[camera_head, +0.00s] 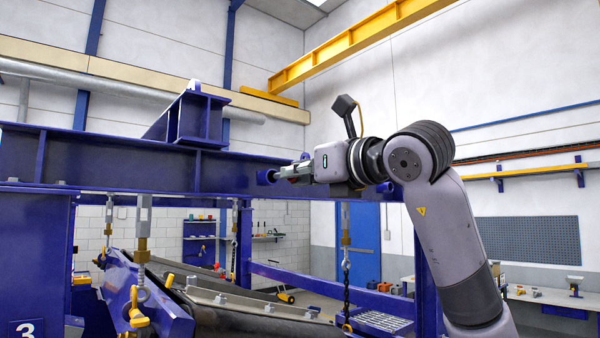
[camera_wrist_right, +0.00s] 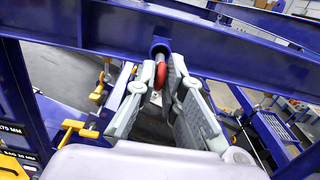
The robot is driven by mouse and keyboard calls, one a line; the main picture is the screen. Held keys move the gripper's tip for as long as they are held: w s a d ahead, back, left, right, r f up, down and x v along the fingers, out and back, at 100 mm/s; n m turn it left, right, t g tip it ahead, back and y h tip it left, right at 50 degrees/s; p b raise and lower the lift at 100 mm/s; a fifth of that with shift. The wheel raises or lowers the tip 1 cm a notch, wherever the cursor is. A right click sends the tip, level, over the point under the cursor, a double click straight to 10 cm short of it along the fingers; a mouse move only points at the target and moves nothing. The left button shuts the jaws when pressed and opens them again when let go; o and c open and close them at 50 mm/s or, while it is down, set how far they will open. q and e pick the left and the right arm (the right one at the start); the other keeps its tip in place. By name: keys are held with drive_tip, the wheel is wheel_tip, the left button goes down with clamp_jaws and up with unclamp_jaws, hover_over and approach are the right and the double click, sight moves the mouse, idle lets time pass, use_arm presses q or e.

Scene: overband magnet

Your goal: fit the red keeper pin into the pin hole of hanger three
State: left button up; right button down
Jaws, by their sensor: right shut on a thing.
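My right gripper (camera_head: 284,173) reaches in from the right at the blue cross beam, with its tips beside a short blue tube (camera_head: 265,177) on the beam. The right wrist view shows the gripper (camera_wrist_right: 166,70) shut on the red keeper pin (camera_wrist_right: 160,76). The pin's red part shows between the fingers. Its far end points at the open mouth of the blue tube (camera_wrist_right: 160,47); I cannot tell whether it is inside. In the head view the fingers hide the pin. A sign with a 3 (camera_head: 25,329) is at lower left. My left gripper is not in view.
The blue beam (camera_head: 90,160) crosses the view. Hanger rods (camera_head: 142,215) hang below it, with yellow hooks (camera_head: 136,310) and chain (camera_head: 346,290). A dark conveyor (camera_head: 240,312) lies below. A workbench (camera_head: 545,296) and pegboard (camera_head: 527,243) stand at right.

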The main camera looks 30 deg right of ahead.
drive_tip(key=shift+w+a, duration=0.15)
drive_tip(key=shift+w, duration=1.8)
drive_tip(key=c, duration=1.6)
unclamp_jaws()
drive_tip(key=shift+w, duration=0.1)
drive_tip(key=shift+s, duration=0.2)
drive_tip(key=s+d, duration=0.1)
drive_tip(key=s, duration=1)
drive_tip(key=shift+s, duration=0.35)
drive_tip(key=shift+f, duration=0.1)
drive_tip(key=o, duration=1.4)
